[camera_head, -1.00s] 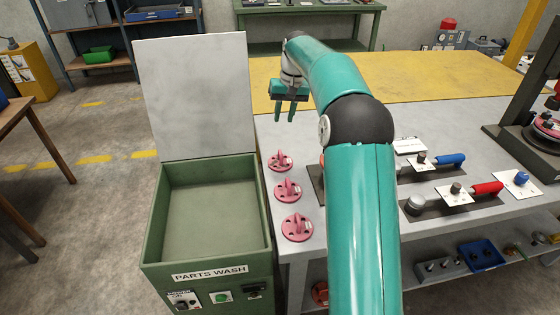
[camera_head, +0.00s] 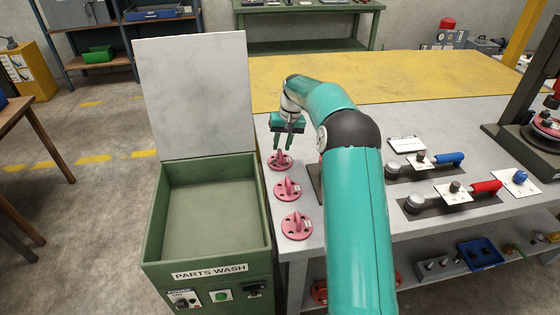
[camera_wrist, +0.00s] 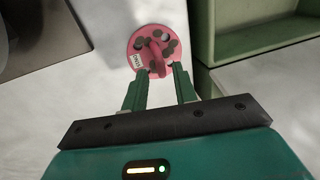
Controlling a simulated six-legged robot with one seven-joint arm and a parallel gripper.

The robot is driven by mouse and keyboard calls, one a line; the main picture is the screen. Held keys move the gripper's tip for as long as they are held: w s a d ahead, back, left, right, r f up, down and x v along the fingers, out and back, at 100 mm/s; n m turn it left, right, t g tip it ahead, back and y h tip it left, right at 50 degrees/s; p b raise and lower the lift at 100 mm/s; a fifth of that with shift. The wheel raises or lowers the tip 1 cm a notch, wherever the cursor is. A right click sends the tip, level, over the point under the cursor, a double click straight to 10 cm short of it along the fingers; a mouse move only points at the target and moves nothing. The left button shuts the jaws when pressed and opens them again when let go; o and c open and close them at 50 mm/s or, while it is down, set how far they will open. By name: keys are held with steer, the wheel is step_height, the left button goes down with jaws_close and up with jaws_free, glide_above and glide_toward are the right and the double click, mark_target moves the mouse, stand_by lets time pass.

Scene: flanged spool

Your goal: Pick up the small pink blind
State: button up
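Three pink blinds, round flanges with holes and an upright grip, lie in a row along the bench's left edge: a far one (camera_head: 280,162), a middle one (camera_head: 287,189) and a near one (camera_head: 297,227). The far one looks smallest, but it is also farthest away. My gripper (camera_head: 283,148) is open and empty, pointing down over the far blind. In the wrist view, a pink blind (camera_wrist: 151,45) with a white label lies just beyond my fingertips (camera_wrist: 160,72). I cannot tell whether the fingers touch the blind.
The green parts wash bin (camera_head: 154,215) with its lid (camera_head: 196,95) raised stands directly left of the blinds. A dark plate with a red-handled tool (camera_head: 487,188) and another with a blue-handled tool (camera_head: 450,160) lie to the right. The yellow bench area (camera_head: 430,75) behind is largely clear.

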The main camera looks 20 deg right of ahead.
mark_target(280, 150)
steer(key=f, duration=0.3)
steer(key=shift+a+f, duration=0.35)
steer(key=shift+a, duration=0.05)
steer(key=shift+c, duration=0.2)
jaws_close()
steer(key=shift+r, duration=0.1)
